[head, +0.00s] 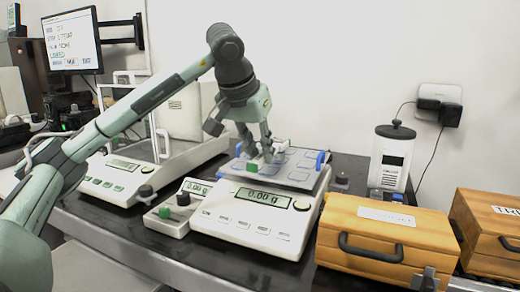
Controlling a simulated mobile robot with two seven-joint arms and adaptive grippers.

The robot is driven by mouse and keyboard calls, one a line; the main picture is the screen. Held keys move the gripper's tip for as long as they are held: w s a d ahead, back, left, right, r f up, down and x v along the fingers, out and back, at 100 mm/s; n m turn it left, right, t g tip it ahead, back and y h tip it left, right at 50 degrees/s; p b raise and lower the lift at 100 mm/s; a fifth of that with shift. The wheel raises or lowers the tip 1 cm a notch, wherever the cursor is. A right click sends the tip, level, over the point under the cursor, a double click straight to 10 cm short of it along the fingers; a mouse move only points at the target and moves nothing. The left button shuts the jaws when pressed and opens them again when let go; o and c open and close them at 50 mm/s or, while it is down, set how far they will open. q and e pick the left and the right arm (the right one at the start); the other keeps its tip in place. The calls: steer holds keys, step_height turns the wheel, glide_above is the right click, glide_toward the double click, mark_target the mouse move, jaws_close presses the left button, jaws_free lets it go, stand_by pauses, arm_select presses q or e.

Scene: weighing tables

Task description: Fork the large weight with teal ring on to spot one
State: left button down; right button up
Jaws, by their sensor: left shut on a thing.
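I cannot make out which square is spot one. My right gripper is not in view.
The front balance (248,222) reads 0.00. A small scale (168,222) with a dark green knob stands left of it, and a glass-sided balance (115,178) farther left. Orange cases (385,262) and a white canister (391,155) stand at the right. A monitor (72,42) is back left.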

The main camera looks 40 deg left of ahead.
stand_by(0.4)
arm_select(q)
steer(key=shift+f, duration=0.1)
stand_by(0.3)
stand_by(0.5)
steer(key=shift+p, duration=0.4)
steer(key=shift+w+g+p, duration=0.2)
steer(key=shift+g+p, duration=0.1)
steer(key=shift+p, duration=0.8)
stand_by(1.6)
steer(key=shift+s+d, duration=0.2)
steer(key=shift+s, duration=0.95)
stand_by(2.4)
